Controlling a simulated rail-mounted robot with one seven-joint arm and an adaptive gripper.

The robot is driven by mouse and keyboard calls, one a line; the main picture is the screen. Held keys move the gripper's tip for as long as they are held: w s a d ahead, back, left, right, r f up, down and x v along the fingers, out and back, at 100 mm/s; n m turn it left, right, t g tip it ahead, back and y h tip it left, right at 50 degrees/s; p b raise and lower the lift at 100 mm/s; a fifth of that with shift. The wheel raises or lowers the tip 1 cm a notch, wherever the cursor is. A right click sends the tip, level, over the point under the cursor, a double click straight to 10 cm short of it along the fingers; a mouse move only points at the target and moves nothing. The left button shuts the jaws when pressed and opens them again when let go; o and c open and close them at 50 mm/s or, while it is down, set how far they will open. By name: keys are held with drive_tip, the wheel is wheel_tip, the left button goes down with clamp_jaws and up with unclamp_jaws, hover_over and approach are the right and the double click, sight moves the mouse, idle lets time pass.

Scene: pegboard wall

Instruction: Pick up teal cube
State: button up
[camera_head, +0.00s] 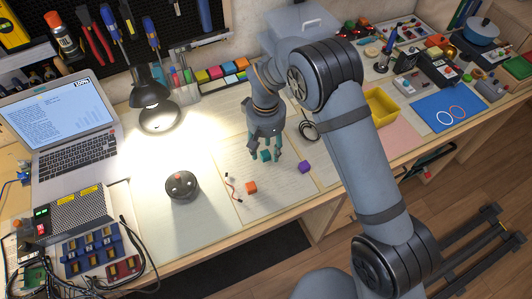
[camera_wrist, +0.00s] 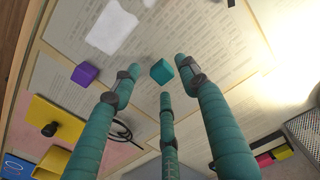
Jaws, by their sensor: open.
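The teal cube (camera_head: 265,155) lies on the paper-covered bench top, just under my gripper (camera_head: 264,157) in the head view. In the wrist view, the teal cube (camera_wrist: 162,71) sits between and a little beyond the teal fingertips. My gripper (camera_wrist: 157,82) is open, with its three fingers spread and nothing held. I cannot tell the exact height of the fingertips above the bench.
A purple cube (camera_head: 305,166) lies to the right of the gripper, and an orange cube (camera_head: 251,187) lies nearer the front edge. A round dark device (camera_head: 181,188) and a lit lamp (camera_head: 152,97) stand to the left. Black cable coils (camera_head: 309,130) lie behind right.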

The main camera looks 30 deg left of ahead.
sight(265, 156)
wheel_tip(265, 156, down, 2)
drive_tip(key=shift+s+a+f, duration=0.1)
drive_tip(key=shift+a, duration=0.05)
drive_tip(key=shift+f, duration=0.15)
drive_tip(key=c, duration=0.3)
drive_tip(key=c, duration=0.4)
drive_tip(key=shift+c, duration=0.6)
